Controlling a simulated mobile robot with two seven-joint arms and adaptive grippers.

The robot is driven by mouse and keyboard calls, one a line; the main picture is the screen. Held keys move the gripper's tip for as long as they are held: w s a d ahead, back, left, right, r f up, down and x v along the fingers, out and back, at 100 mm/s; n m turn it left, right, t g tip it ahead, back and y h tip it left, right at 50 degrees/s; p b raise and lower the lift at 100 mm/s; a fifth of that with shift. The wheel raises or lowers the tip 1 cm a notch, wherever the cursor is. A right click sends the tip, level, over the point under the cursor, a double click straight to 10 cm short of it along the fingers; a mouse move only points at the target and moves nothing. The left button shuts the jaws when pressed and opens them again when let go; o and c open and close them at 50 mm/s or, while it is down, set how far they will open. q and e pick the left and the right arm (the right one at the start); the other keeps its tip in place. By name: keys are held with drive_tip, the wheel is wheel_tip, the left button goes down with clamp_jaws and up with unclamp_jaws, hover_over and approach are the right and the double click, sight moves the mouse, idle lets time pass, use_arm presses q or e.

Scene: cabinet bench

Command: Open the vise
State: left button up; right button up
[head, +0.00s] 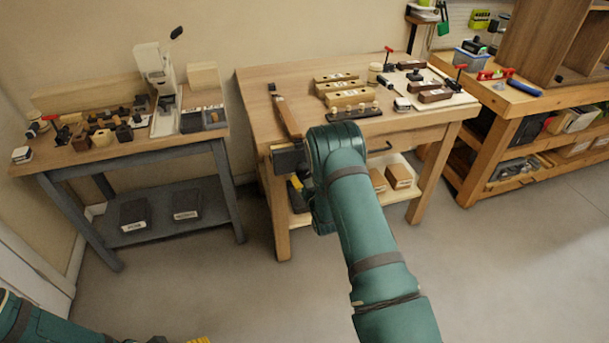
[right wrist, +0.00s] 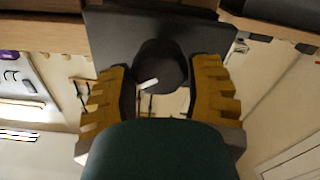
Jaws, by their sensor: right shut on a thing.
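The vise (head: 289,158) is a dark block at the front left corner of the middle workbench; my right arm hides part of it. In the right wrist view its dark front plate (right wrist: 108,38) is close ahead, with a round dark knob (right wrist: 160,62) bearing a small white mark. My right gripper (right wrist: 162,78) has a yellow ridged finger on either side of this knob and is shut on it. In the head view this gripper is mostly hidden behind my forearm. My left gripper (head: 198,340) shows only a yellow bit at the bottom edge, so its jaws cannot be judged.
The middle workbench (head: 258,85) carries wooden blocks, a long wooden-handled tool (head: 286,112) near the vise and a board of small parts. A grey-legged table (head: 60,165) stands left and another wooden bench (head: 540,103) right. Open floor lies in front.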

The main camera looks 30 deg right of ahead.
drive_tip(key=shift+n, duration=0.9)
drive_tip(key=n, duration=0.3)
drive_tip(key=shift+b, duration=0.35)
drive_tip(key=o, duration=0.9)
drive_tip(key=shift+o, duration=0.2)
drive_tip(key=shift+s, duration=0.15)
drive_tip(key=v, duration=0.7)
drive_tip(key=shift+p, duration=0.4)
